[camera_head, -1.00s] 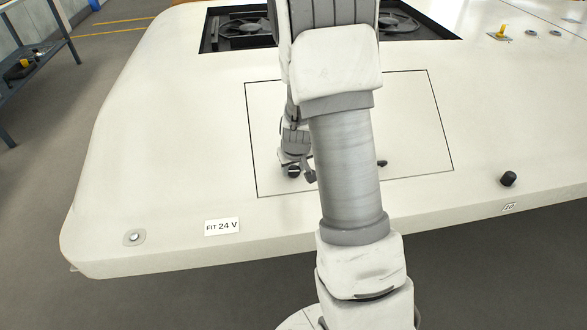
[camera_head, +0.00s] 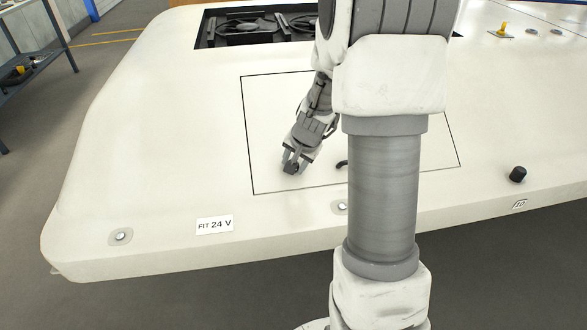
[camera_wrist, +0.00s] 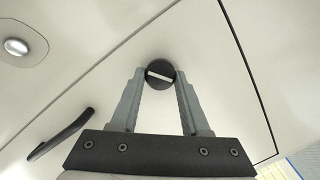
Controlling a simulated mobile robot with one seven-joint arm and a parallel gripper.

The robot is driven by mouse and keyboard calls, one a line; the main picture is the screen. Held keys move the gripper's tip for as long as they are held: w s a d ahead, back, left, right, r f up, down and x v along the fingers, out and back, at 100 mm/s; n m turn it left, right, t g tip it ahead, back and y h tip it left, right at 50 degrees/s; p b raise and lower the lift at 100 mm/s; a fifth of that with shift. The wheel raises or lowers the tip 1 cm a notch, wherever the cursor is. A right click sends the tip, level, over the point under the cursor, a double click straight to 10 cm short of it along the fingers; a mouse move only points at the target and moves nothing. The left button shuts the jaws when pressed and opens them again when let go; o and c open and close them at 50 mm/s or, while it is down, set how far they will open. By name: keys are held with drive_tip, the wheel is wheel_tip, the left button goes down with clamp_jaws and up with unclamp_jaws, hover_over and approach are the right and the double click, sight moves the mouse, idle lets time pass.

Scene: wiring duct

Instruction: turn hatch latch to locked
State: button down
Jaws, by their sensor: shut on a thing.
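The hatch latch (camera_wrist: 160,74) is a round black knob with a white bar across its face. In the wrist view the bar lies near level, its right end slightly lower. My gripper (camera_wrist: 159,76) is shut on the latch, one grey finger on each side. In the head view my gripper (camera_head: 291,166) points down onto the latch near the front left corner of the hatch panel (camera_head: 275,115). The fingers mostly cover the latch there, so its bar is not readable in that view. The hatch panel lies flush inside its dark seam.
A black curved handle (camera_wrist: 60,133) is on the panel beside the latch, partly behind my arm in the head view. A "FIT 24 V" label (camera_head: 215,225) and a round fitting (camera_head: 120,237) are in front. A black knob (camera_head: 517,174) stands at right. An open bay lies behind.

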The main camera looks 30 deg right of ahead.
drive_tip(key=m+b, duration=0.1)
drive_tip(key=m, duration=0.1)
drive_tip(key=m+b, duration=0.1)
drive_tip(key=m, duration=0.1)
drive_tip(key=shift+s+f+t+b, duration=0.1)
drive_tip(key=shift+f+t+b, duration=0.1)
drive_tip(key=shift+t+b, duration=0.15)
drive_tip(key=shift+m+t+b, duration=0.25)
drive_tip(key=shift+m+b, duration=0.3)
drive_tip(key=shift+m, duration=0.85)
drive_tip(key=shift+r, duration=0.1)
drive_tip(key=shift+c, duration=1.9)
unclamp_jaws()
drive_tip(key=p+v, duration=0.7)
drive_tip(key=v, duration=1)
drive_tip(key=shift+s+d, duration=0.2)
drive_tip(key=shift+d, duration=0.15)
